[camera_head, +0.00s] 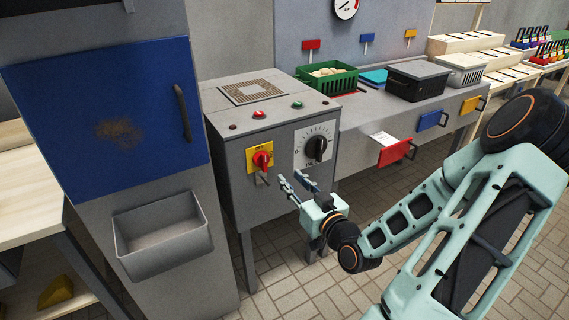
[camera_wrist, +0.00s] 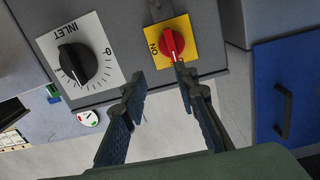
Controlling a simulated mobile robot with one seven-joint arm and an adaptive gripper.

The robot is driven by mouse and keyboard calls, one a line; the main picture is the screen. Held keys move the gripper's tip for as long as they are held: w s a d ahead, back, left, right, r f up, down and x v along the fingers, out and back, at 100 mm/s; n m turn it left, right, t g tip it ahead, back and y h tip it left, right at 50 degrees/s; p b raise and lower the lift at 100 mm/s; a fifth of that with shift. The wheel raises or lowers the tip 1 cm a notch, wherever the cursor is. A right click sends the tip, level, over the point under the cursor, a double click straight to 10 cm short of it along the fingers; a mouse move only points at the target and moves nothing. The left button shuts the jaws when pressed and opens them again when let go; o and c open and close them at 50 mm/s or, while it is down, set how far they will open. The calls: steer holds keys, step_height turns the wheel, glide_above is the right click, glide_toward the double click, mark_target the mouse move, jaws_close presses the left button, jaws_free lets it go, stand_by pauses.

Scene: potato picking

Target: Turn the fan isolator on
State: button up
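The fan isolator is a red rotary knob (camera_head: 262,159) on a yellow plate (camera_head: 251,154), on the front of a grey control cabinet (camera_head: 232,150). In the wrist view the red knob (camera_wrist: 171,44) is at top centre, its grip roughly up-down in the picture, with "ON" lettered at the plate's left. My gripper (camera_head: 291,180) is in front of the cabinet, right of and slightly below the knob in the head view. In the wrist view my gripper (camera_wrist: 159,77) is open and empty. Its right fingertip overlaps the knob's lower end; contact cannot be told.
A black INLET dial (camera_head: 316,148) sits right of the isolator. A blue door (camera_head: 80,105) and a grey bin (camera_head: 190,252) stand left. A red drawer (camera_head: 394,153) juts out right. The cabinet top has a grille (camera_head: 252,91) and small buttons. Tiled floor is open in front.

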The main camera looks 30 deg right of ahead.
mark_target(265, 157)
steer(key=shift+n+t+y, duration=0.3)
steer(key=shift+n+y, duration=0.1)
steer(key=shift+n, duration=0.1)
steer(key=w, duration=0.3)
steer(key=w+a+b, duration=0.1)
steer(key=w, duration=0.3)
steer(key=w+a+r, duration=0.1)
steer(key=w, duration=0.2)
steer(key=shift+w+a+b, duration=0.1)
steer(key=shift+w+b, duration=0.2)
steer(key=shift+w, duration=0.05)
steer(key=shift+c, duration=0.6)
jaws_close()
